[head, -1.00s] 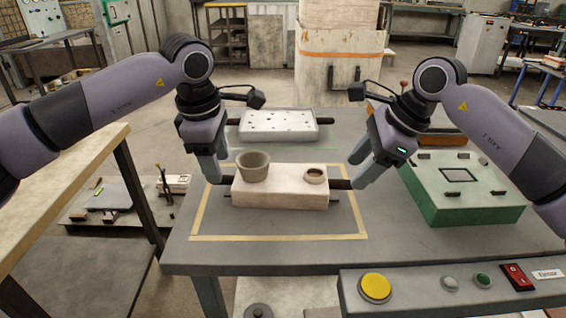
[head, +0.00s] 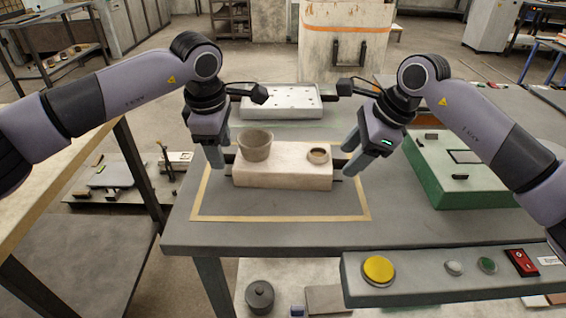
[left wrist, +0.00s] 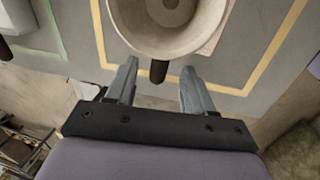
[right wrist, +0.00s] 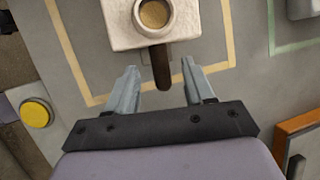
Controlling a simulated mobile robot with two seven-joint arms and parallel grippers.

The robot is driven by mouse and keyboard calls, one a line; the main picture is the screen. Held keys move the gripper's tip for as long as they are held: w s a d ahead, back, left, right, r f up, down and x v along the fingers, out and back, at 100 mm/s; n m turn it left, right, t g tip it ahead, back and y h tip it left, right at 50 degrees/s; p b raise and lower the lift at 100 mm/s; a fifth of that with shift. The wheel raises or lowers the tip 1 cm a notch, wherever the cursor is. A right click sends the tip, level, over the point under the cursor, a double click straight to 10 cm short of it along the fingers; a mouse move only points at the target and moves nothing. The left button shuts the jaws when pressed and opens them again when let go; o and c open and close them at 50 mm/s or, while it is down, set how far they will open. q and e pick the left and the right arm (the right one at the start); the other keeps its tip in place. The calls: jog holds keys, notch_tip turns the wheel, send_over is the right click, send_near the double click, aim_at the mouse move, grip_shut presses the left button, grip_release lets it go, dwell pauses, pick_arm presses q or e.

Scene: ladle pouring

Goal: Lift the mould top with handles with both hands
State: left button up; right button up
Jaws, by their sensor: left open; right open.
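The mould top is a pale block (head: 283,177) with dark handles at both ends, lying inside a yellow taped outline on the table. A grey pouring cup (head: 255,146) stands on its left part and a small ring-shaped opening (head: 318,155) is on its right. My left gripper (head: 217,160) is open at the left end. In the left wrist view the left handle (left wrist: 158,70) lies between its fingertips. My right gripper (head: 350,160) is open at the right end. In the right wrist view the right handle (right wrist: 162,74) lies between its fingertips. Neither gripper is closed on a handle.
A white plate with holes (head: 281,106) lies behind the mould. A green box (head: 470,186) stands to the right. A control panel (head: 430,286) with a yellow button (head: 379,270) is at the table's front right. The table in front of the mould is clear.

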pick_arm(q)
jog(key=shift+w+f, duration=0.25)
jog(key=shift+f, duration=0.75)
pick_arm(e)
jog(key=shift+x, duration=1.05)
pick_arm(q)
grip_shut()
pick_arm(e)
grip_shut()
pick_arm(q)
jog(key=shift+r, duration=0.1)
pick_arm(e)
jog(key=shift+r, duration=0.15)
